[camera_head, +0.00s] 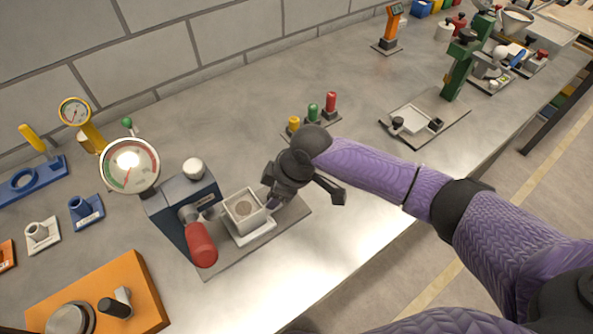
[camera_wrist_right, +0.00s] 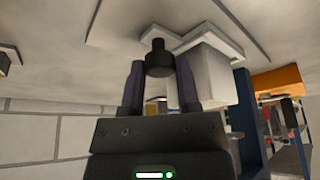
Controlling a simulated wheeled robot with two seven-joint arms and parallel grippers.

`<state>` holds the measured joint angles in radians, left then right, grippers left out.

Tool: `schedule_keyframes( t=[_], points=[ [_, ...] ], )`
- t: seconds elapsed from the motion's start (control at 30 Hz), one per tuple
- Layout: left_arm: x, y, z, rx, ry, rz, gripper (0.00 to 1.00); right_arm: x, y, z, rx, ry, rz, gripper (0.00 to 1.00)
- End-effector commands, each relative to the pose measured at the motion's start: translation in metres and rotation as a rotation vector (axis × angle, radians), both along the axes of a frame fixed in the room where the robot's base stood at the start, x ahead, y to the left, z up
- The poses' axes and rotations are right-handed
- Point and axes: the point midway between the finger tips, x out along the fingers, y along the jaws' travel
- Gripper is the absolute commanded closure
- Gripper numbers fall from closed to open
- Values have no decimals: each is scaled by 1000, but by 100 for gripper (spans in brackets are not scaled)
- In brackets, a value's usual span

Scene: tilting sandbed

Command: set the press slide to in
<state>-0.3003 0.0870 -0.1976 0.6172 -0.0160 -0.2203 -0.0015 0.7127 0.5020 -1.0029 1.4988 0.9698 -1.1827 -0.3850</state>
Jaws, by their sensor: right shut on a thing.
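The press (camera_head: 182,215) is a dark blue block with a round gauge on top, a white knob and a red-handled lever. Its slide (camera_head: 251,237) is a pale plate carrying a square white box (camera_head: 244,212), on the right side of the press body. The box seems to hold sand-coloured material. My right gripper (camera_head: 270,203) is at the box's right side. In the right wrist view its two fingers are shut on a black knob (camera_wrist_right: 159,58) beside the white box (camera_wrist_right: 205,75). My left gripper is not in view.
An orange block (camera_head: 130,290) stands at the front left. A stand with yellow, green and red knobs (camera_head: 313,112) is behind my right gripper. A green-column device (camera_head: 457,75) stands further right. The table front right of the press is clear.

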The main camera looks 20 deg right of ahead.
Motion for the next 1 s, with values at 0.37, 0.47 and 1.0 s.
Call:
schedule_keyframes(
  t=[0.37,0.47,1.0],
  points=[
    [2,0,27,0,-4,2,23,-20,55,1,2,0,1,100],
    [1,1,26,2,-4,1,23,-21,56,0,4,0,1,100],
    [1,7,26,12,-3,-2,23,-20,55,0,2,0,0,46]
  ],
)
